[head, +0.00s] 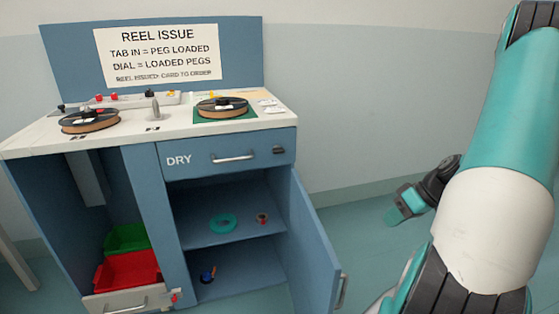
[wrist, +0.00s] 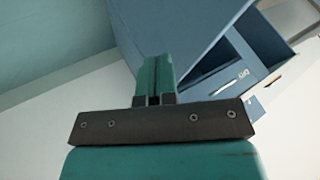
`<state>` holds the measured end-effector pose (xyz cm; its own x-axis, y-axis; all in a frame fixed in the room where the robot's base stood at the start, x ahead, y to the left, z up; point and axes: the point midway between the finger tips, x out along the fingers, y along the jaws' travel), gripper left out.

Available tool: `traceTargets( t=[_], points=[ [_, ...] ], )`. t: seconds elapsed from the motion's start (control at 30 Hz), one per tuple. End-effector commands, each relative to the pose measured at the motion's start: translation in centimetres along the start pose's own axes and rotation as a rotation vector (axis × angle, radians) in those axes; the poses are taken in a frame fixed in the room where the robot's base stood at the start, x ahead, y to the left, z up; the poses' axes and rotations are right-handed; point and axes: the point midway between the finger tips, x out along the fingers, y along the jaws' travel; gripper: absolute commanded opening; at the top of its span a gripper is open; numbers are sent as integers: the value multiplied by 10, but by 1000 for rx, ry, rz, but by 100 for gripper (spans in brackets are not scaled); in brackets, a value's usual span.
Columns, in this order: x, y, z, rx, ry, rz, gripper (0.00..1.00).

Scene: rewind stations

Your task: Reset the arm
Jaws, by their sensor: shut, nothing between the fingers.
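My arm fills the right side of the head view. My gripper (head: 396,214) hangs at its lower left, over the floor to the right of the blue cabinet. In the wrist view my gripper (wrist: 154,75) has its two teal fingers pressed together with nothing between them. The gripper is apart from the cabinet (head: 175,215) and its open door (head: 315,245). In the wrist view the cabinet (wrist: 185,45) shows tilted behind the fingers.
Two reels, left (head: 90,121) and right (head: 222,107), lie on the white worktop (head: 40,139). The DRY drawer (head: 225,157) looks shut. A teal ring (head: 223,223) lies on the shelf. A red bin (head: 128,270) and a green bin (head: 126,238) stand lower left. Floor right of the door is clear.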

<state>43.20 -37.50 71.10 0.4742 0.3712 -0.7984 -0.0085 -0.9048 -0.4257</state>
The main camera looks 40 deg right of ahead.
Motion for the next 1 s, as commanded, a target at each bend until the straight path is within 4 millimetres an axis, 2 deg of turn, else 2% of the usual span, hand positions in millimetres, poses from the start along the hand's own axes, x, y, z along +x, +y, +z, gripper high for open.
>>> traceTargets(
  t=[0.17,0.27,0.37,0.4,0.53,0.67,0.7,0.8,0.9,1.0],
  points=[
    [2,-8,-8,-16,-16,-5,0],
    [9,-36,-30,-57,-64,-19,0],
    [20,-88,-60,-124,-141,-40,0],
    [25,-113,-69,-153,-175,-48,0],
    [36,-199,-86,-250,-277,-62,0],
    [40,-283,-79,-350,-360,-67,0],
    [39,-307,-72,-380,-381,-68,0],
    [34,-358,-51,-449,-423,-69,0],
    [27,-392,-30,-501,-451,-69,0],
    [19,-417,-9,-545,-469,-73,0]
  ],
)
